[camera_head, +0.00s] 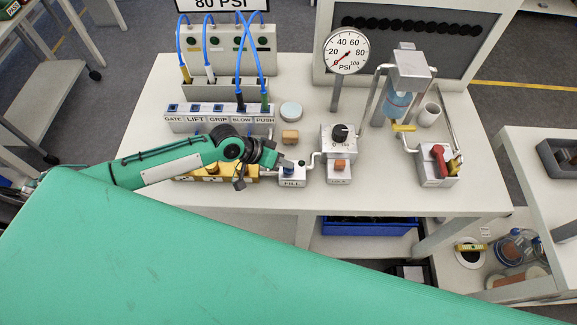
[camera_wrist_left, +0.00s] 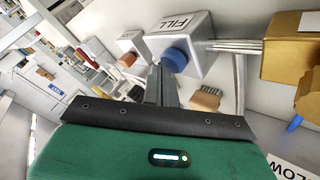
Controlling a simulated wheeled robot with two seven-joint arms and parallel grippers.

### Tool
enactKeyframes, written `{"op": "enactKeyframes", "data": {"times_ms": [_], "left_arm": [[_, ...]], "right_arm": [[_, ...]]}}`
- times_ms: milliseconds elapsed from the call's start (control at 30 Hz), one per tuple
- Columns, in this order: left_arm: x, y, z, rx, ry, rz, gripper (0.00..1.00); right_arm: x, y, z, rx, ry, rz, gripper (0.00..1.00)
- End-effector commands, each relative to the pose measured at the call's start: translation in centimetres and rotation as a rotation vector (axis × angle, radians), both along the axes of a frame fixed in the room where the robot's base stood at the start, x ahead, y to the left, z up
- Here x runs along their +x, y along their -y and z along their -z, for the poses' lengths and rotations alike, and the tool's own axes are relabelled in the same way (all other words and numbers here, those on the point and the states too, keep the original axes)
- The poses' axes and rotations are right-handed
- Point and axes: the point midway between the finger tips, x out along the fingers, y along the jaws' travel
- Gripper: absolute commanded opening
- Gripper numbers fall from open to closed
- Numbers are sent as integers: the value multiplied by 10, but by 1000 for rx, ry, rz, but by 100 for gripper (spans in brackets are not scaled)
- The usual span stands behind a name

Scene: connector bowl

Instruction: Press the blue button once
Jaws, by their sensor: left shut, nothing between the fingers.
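The blue button (camera_head: 290,171) sits on the small white box labelled FILL (camera_head: 292,182), near the front edge of the bench. In the left wrist view the round blue button (camera_wrist_left: 177,59) stands out from the FILL box (camera_wrist_left: 188,32). My left gripper (camera_head: 288,162) reaches in from the left and its tips are at the button in the head view. In the left wrist view the fingers (camera_wrist_left: 161,75) are shut and empty, their tips beside the button's edge. I cannot tell whether they touch it. My right gripper is not in view.
A yellow block (camera_head: 212,172) lies under my left arm. A box with a black knob (camera_head: 339,133) and an orange button (camera_head: 339,166) stands right of FILL. The gauge (camera_head: 346,52) needle points near zero. A red-handled valve (camera_head: 438,160) stands at the right.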

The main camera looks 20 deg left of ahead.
Motion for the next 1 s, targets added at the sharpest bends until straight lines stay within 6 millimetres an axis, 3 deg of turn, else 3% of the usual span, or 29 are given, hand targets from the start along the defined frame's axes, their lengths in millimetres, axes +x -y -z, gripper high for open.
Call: {"op": "enactKeyframes", "data": {"times_ms": [733, 1000], "left_arm": [[0, 0, 6, 0, -1, 0, 0], [0, 0, -6, 0, -1, 0, 0]], "right_arm": [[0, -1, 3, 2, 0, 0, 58], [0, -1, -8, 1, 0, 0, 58]]}}
